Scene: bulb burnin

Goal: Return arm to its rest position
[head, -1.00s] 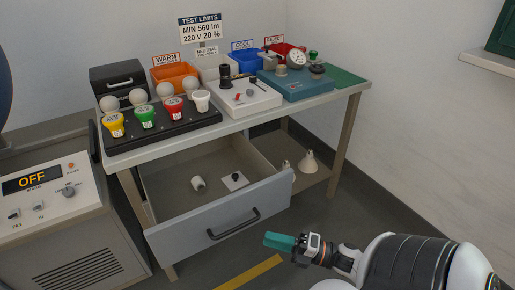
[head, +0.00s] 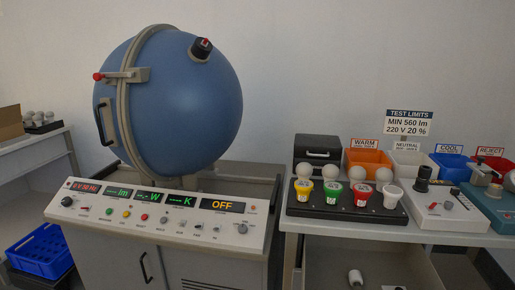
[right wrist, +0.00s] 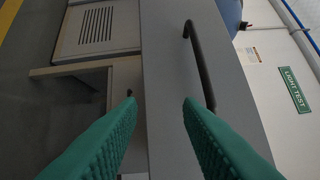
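My right gripper (right wrist: 158,103) shows in the right wrist view with its two green fingers spread apart and nothing between them. Past the fingers is the grey front of the open drawer (right wrist: 160,40) with its dark bar handle (right wrist: 199,65). The fingers look apart from the handle, though the exact distance cannot be told. Neither of my grippers shows in the head view now. In the head view the open drawer (head: 325,263) lies under the bench at the lower right, with a small white fitting (head: 355,277) inside.
A blue sphere (head: 185,100) stands behind a console (head: 160,217) whose display reads OFF. The bench (head: 400,231) carries a black rack (head: 345,208) with bulbs in coloured holders, and orange (head: 368,160), white (head: 408,168) and blue (head: 452,167) bins. A blue crate (head: 40,251) is at lower left.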

